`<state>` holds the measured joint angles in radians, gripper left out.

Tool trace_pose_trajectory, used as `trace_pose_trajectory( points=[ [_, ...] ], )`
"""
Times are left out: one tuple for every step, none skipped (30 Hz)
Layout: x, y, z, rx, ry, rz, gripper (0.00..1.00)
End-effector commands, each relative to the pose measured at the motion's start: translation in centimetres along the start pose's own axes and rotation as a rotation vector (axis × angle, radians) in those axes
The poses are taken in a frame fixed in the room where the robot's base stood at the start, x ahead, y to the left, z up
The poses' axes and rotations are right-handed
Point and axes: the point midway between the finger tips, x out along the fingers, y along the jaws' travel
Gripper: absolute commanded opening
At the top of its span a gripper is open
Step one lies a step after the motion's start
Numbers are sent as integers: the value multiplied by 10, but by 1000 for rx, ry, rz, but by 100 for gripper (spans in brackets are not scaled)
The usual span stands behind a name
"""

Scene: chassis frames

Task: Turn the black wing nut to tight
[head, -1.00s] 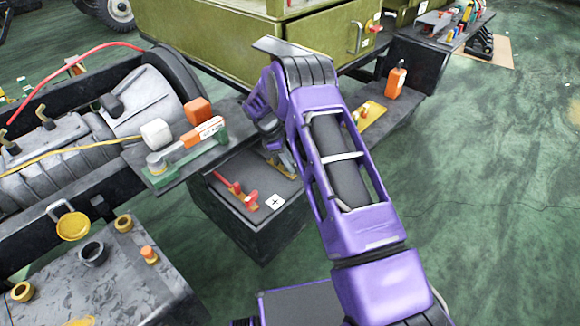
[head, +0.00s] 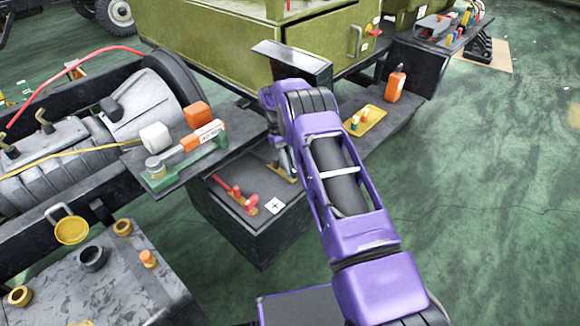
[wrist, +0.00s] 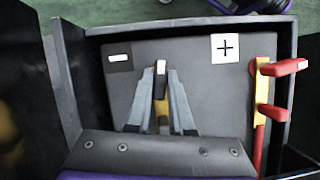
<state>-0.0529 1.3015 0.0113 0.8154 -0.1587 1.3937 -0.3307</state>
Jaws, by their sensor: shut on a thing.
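The battery box (head: 235,222) is dark, with a plus label (head: 275,206) that also shows in the wrist view (wrist: 225,47). A minus label (wrist: 118,57) sits at its left. My gripper (wrist: 161,72) is shut on a small dark piece with a pale top, which I take to be the black wing nut (wrist: 160,83). It stands over a brass-coloured clamp (wrist: 163,122) beside the minus label. The fingers hide most of the nut, so I cannot tell how tight it is. In the head view my gripper (head: 285,160) is largely behind my arm.
A red clamp (wrist: 266,85) with a red wing nut stands by the plus label. The box's raised walls (wrist: 66,80) surround the top. A shelf with a green and orange tool (head: 190,155) overhangs to the left. A yellow tray (head: 368,121) and orange bottle (head: 395,85) are to the right.

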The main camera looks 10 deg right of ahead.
Motion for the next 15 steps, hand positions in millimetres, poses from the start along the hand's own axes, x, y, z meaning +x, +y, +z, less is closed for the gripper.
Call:
trace_pose_trajectory(
  points=[
    [0,0,0,20,0,-9,0],
    [0,0,0,32,0,-14,0],
    [0,0,0,45,1,-20,0],
    [0,0,0,54,1,-24,0],
    [0,0,0,63,1,-27,0],
    [0,0,0,73,1,-30,0],
    [0,0,0,79,1,-33,0],
    [0,0,0,83,1,-35,0],
    [0,0,0,89,0,-38,0],
    [0,0,0,92,0,-39,0],
    [0,0,0,95,0,-40,0],
    [0,0,0,98,0,-42,0],
    [0,0,0,100,0,-42,0],
    [0,0,0,101,0,-43,0],
    [0,0,0,102,0,-43,0]
  ],
)
